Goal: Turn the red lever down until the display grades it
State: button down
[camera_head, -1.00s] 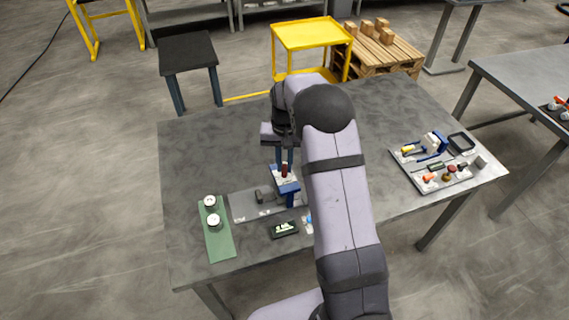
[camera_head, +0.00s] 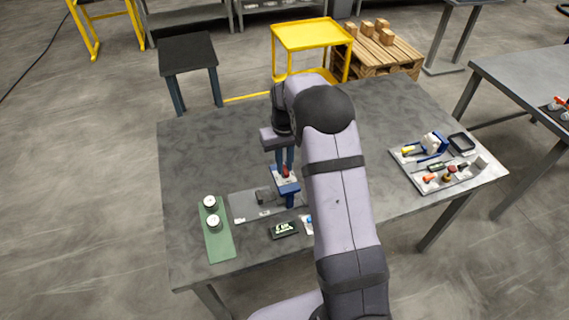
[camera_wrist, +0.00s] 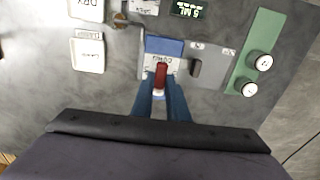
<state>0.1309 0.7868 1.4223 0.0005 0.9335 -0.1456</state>
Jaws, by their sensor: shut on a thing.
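The red lever (camera_head: 286,171) stands on the blue and white press (camera_head: 288,187), in the middle of the table. In the wrist view the red lever (camera_wrist: 160,76) lies between my two blue fingertips, over the press (camera_wrist: 165,47). My gripper (camera_head: 284,163) points down and is shut on the lever. The display (camera_head: 284,229) is a small dark box in front of the press, with lit pale-green figures. In the wrist view the display (camera_wrist: 188,9) appears to read "5 ML". My arm hides part of the area right of the press.
A green mat (camera_head: 216,240) with two white round pieces (camera_head: 210,202) lies at the left. A small dark block (camera_head: 263,196) stands on the grey plate beside the press. A tray (camera_head: 440,178) of mixed parts sits at the right. The table's back left is clear.

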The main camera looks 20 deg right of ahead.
aim_at(285, 168)
jog(key=shift+w+r, duration=0.1)
jog(key=c, duration=1.7)
grip_release()
jog(key=shift+r+b, duration=1.15)
jog(key=shift+r, duration=2.5)
jog(key=s+a+f, duration=0.1)
jog(key=s+a, duration=0.1)
jog(key=s, duration=0.7)
jog(key=s+a+f, duration=0.1)
jog(key=s+a, duration=0.1)
jog(key=s, duration=0.7)
jog(key=s+a+f, duration=0.1)
jog(key=s+a, duration=0.1)
jog(key=s, duration=0.7)
jog(key=shift+s+a+f, duration=0.25)
jog(key=shift+s+f, duration=0.1)
